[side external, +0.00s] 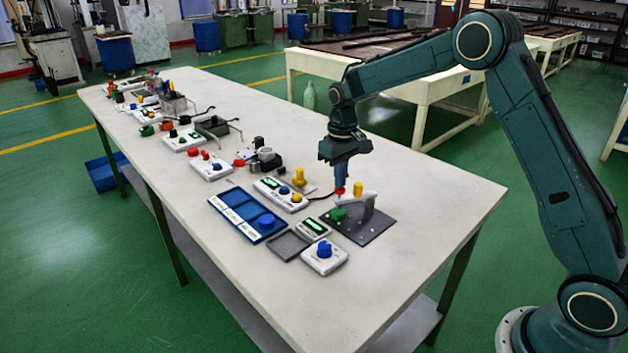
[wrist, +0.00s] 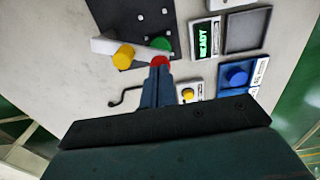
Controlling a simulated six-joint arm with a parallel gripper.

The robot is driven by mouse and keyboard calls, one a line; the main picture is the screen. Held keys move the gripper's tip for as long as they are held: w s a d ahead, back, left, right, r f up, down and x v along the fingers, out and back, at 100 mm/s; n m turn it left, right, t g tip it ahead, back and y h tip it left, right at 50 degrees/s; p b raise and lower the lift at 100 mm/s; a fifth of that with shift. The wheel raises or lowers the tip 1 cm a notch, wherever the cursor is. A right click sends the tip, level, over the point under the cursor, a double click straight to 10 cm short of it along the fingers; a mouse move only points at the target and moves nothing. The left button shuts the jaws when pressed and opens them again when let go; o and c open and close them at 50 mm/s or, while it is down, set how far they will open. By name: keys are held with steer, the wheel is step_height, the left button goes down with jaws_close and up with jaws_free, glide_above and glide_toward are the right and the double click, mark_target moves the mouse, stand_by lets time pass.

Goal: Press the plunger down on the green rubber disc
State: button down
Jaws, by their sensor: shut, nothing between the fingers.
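The green rubber disc (side external: 338,214) sits low on the dark plate (side external: 372,228) of a small press fixture; it also shows in the wrist view (wrist: 162,44). A red plunger knob (side external: 339,191) stands above the disc, at the end of the fixture's pale arm (side external: 353,200). The knob also shows in the wrist view (wrist: 160,62). My gripper (side external: 341,184) is shut and empty, pointing down with its fingertips (wrist: 158,67) right at the top of the red knob. I cannot tell whether they touch. The plunger's lower part is hard to make out.
A yellow knob (side external: 357,188) rises from the fixture beside the red one. Close by are a READY display (wrist: 204,40), an empty grey tray (side external: 288,246), a blue tray (side external: 232,213) with a blue disc (side external: 266,221), and a control box (side external: 325,260). The table's right end is clear.

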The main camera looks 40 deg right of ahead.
steer(key=shift+f, duration=0.8)
steer(key=shift+r, duration=0.15)
stand_by(0.4)
step_height(320, 180, up, 11)
steer(key=shift+r, duration=0.15)
stand_by(1.5)
